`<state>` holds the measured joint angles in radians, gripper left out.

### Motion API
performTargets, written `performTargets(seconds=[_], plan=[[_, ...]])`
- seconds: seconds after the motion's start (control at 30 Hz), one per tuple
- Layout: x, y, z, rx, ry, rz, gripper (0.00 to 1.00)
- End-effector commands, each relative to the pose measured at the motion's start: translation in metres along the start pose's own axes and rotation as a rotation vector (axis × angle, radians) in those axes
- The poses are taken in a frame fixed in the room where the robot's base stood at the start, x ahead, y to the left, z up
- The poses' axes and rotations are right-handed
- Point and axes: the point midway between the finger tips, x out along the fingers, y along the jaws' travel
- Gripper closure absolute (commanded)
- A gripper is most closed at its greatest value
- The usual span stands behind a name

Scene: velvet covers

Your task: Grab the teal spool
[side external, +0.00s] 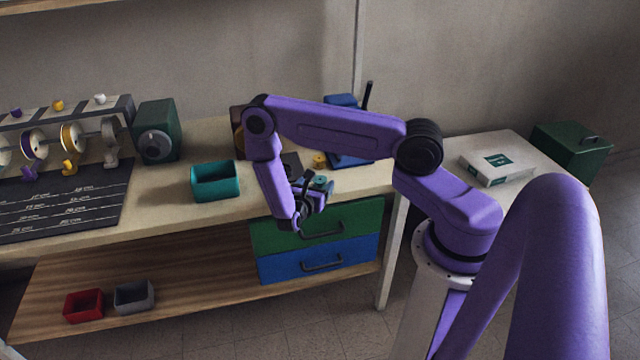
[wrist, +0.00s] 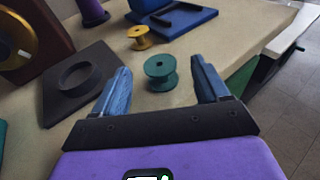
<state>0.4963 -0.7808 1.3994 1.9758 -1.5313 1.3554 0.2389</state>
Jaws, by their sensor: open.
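The teal spool (wrist: 160,73) stands upright on the pale bench top in the wrist view. It lies between and just beyond the blue fingertips of my gripper (wrist: 162,84), with clear space on both sides. My gripper is open and empty. In the side view my gripper (side external: 308,205) hangs at the front edge of the bench, and the teal spool (side external: 320,181) shows just behind it, partly hidden by the fingers.
A yellow spool (wrist: 141,37) stands behind the teal one. A dark block with a round ring (wrist: 80,80) lies to the left, and a blue tray (wrist: 175,20) lies at the back. A teal bin (side external: 215,182) stands left of my gripper. The bench edge is close on the right.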

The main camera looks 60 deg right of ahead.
Motion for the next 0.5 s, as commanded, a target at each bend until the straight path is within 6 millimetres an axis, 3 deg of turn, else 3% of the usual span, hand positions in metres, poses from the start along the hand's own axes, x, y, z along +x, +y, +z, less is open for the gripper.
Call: performTargets(seconds=[0.13,0.37,0.4,0.5], plan=[[0.0127,-0.0002,-0.0003,0.0,0.0,0.001,0.26],[0.0143,0.0002,-0.0003,0.0,0.0,0.002,0.26],[0.0142,0.0002,-0.0003,0.0,0.0,0.002,0.29],[0.0141,0.0002,-0.0003,0.0,0.001,0.002,0.62]])
